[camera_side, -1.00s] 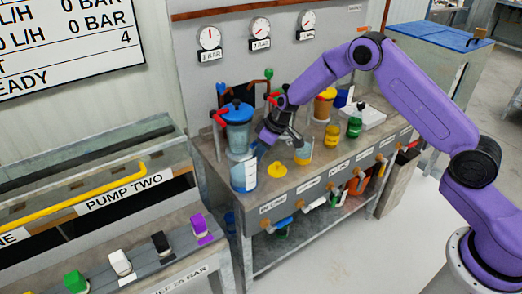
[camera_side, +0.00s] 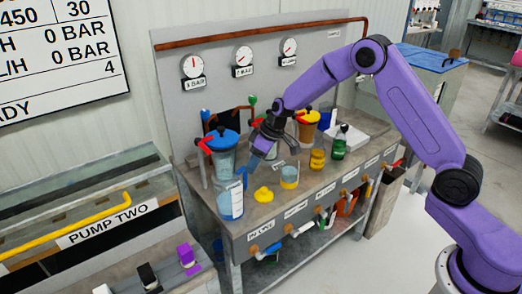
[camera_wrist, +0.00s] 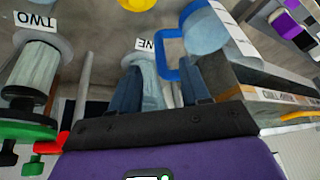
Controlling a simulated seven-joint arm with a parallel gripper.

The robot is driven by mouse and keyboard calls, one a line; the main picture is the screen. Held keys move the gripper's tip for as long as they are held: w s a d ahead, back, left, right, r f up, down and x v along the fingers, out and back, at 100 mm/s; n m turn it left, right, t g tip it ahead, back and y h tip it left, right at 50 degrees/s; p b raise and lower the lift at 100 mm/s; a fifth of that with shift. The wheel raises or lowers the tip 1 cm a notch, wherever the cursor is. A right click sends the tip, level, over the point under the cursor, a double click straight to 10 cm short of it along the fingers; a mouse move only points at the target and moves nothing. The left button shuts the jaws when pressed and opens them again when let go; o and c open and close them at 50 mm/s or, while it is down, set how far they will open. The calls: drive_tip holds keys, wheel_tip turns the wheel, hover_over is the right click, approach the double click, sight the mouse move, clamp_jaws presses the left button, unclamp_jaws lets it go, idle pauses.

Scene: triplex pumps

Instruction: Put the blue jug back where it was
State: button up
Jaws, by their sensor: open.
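The blue jug (camera_side: 230,204) stands upright at the front left corner of the bench, clear-walled with a pale scale label and blue contents. Its blue handle faces my gripper. In the wrist view the jug (camera_wrist: 208,30) is at the upper right, and its handle shows just beyond my fingertips. My gripper (camera_side: 253,160) is above and behind the jug in the side view, tilted down. In the wrist view my gripper (camera_wrist: 160,72) has its two fingers apart with nothing held between them. Whether a finger touches the handle cannot be told.
A yellow object (camera_side: 264,194) and a beaker (camera_side: 289,177) stand right of the jug. A blue-lidded vessel (camera_side: 224,150) stands behind it. A yellow jar (camera_side: 317,159) and green bottle (camera_side: 340,142) are farther right. The bench's front edge is close to the jug.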

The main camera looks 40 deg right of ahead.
drive_tip(key=s+a+r+n+g, duration=0.15)
drive_tip(key=s+r, duration=0.45)
drive_tip(key=s, duration=0.6)
drive_tip(key=s+a+r+n+g, duration=0.1)
drive_tip(key=s+a+r+n, duration=0.3)
drive_tip(key=s, duration=0.8)
drive_tip(key=s+d+r+h, duration=0.1)
drive_tip(key=s+d, duration=0.3)
drive_tip(key=s, duration=0.5)
drive_tip(key=s+d+r+h, duration=0.1)
drive_tip(key=s+d, duration=0.4)
drive_tip(key=s, duration=0.5)
drive_tip(key=shift+s+d+g+h, duration=0.3)
drive_tip(key=shift+g, duration=0.15)
